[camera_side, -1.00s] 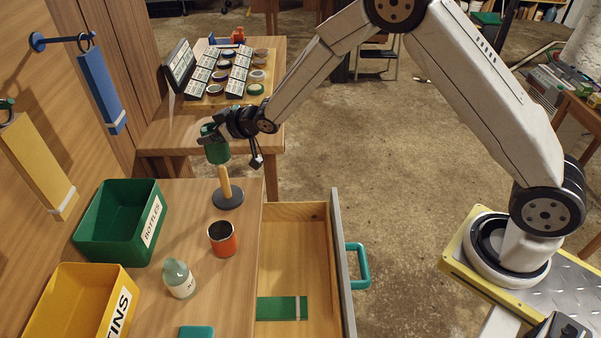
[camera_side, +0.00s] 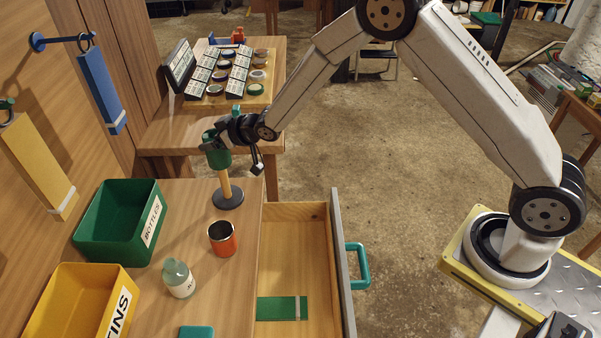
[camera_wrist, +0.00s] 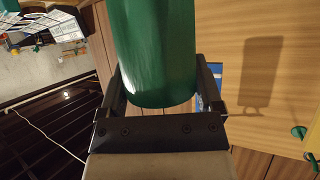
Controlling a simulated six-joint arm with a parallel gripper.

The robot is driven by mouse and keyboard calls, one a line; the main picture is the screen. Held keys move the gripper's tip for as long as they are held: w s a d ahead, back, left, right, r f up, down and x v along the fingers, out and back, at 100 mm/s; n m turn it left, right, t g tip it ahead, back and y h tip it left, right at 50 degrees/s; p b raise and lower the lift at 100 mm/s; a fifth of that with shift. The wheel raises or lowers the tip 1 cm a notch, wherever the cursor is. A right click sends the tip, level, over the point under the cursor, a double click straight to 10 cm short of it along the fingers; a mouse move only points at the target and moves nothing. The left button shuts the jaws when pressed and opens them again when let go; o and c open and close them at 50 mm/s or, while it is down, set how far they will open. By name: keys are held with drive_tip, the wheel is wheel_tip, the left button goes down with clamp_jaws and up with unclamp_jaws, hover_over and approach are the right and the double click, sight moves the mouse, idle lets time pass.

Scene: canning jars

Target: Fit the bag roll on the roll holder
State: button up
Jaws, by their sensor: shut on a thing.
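The bag roll (camera_side: 218,159) is a dark green cylinder, roughly upright. My gripper (camera_side: 211,137) is shut on it, at the top of the roll in the side view. In the wrist view the roll (camera_wrist: 155,50) fills the space between the two fingers. The roll holder (camera_side: 223,185) is a light wooden post on a dark round base, standing on the workbench. The roll's lower end meets the top of the post in the side view. The post's tip is hidden, so I cannot tell whether it is inside the roll or behind it.
An orange tin (camera_side: 222,239) and a clear bottle (camera_side: 179,279) stand in front of the holder. A green bin (camera_side: 97,253) and a yellow bin (camera_side: 45,322) are on the left. The drawer (camera_side: 293,250) is open at the right, with a green piece inside.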

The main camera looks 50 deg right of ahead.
sight(222, 172)
drive_tip(key=shift+f, duration=5.5)
idle(2.5)
